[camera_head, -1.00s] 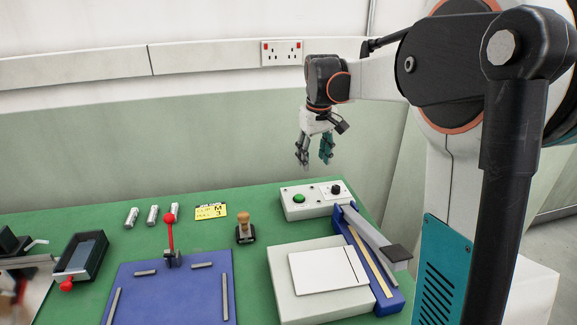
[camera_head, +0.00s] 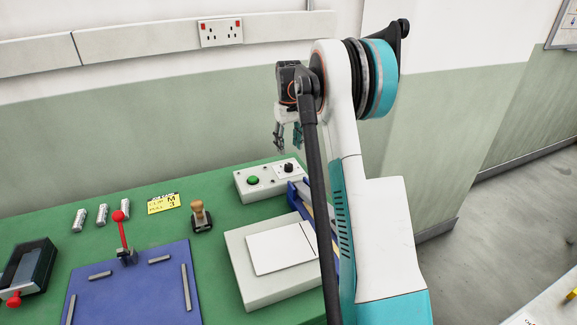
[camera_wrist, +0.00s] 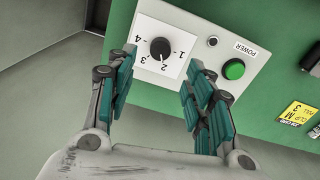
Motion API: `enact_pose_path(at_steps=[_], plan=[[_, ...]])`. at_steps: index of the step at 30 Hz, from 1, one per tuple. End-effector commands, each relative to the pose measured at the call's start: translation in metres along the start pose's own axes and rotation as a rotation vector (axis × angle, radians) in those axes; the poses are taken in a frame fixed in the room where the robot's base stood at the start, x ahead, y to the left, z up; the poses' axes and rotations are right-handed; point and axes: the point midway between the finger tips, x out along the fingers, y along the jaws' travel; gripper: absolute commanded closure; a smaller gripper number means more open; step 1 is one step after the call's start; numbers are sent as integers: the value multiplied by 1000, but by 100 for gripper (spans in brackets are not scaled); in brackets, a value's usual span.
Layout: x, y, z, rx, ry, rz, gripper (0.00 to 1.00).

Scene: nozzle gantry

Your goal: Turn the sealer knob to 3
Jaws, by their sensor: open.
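The sealer knob (camera_wrist: 160,48) is a black round knob on a white dial plate marked 1 to 4. Its small white mark appears to point at 2. The knob also shows in the head view (camera_head: 289,168), on the white control box (camera_head: 243,196). My gripper (camera_head: 288,138) hangs above the back of that box, apart from it. In the wrist view my gripper (camera_wrist: 159,72) is open and empty. Its teal fingers lie either side of the dial in the picture, with the knob between and slightly beyond the tips.
A green POWER button (camera_wrist: 234,69) sits beside the dial. The sealer's blue arm (camera_head: 299,197) is partly hidden by my arm. A white pad (camera_head: 280,248), a wooden-handled stamp (camera_head: 200,214) and a yellow card (camera_head: 163,203) are on the green table. The wall stands close behind.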

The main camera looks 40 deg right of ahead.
Motion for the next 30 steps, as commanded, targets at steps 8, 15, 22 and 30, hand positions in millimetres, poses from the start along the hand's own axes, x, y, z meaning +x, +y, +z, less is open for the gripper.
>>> enact_pose_path(at_steps=[8,15,22,30], plan=[[56,0,0,0,0,0,52],[80,0,0,0,0,0,52],[85,0,0,0,0,0,52],[84,0,0,0,0,0,80]])
